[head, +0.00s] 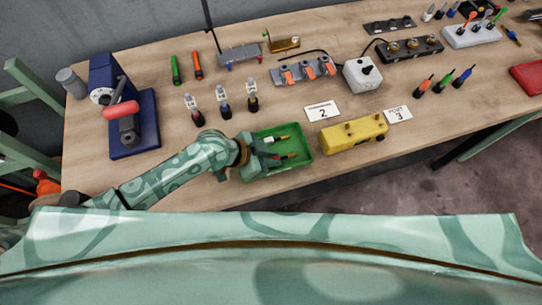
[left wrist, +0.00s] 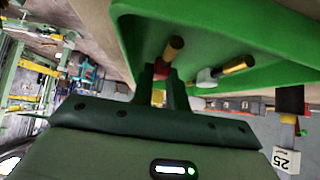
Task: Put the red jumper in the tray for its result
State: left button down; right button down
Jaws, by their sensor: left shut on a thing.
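My left gripper (head: 274,154) is over the green tray (head: 307,160) in the head view, with its fingers low inside the rim. In the left wrist view its fingers are shut on the red jumper (left wrist: 158,97). Only a little of the red body shows between the fingers, and a brass-coloured tip (left wrist: 173,48) sticks out beyond them. A second jumper with a white body (left wrist: 207,77) and a brass tip lies in the green tray (left wrist: 140,25). Whether the red jumper touches the tray floor is unclear. My right gripper is out of view.
A yellow box (head: 354,134) stands right of the tray, by the cards marked 2 (head: 322,112) and 3 (head: 398,115). Several upright bottle-like items stand behind the tray. A blue press-like device (head: 134,125) stands at left. A red tray (head: 530,77) is at far right.

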pick_arm(q)
jog(key=shift+f, duration=0.1)
jog(key=c, duration=1.6)
grip_release()
jog(key=shift+c, duration=0.2)
jog(key=shift+r, duration=0.3)
jog(key=p+v, duration=0.2)
jog(key=v, duration=1)
jog(key=shift+f, duration=0.1)
jog(key=shift+s, duration=0.1)
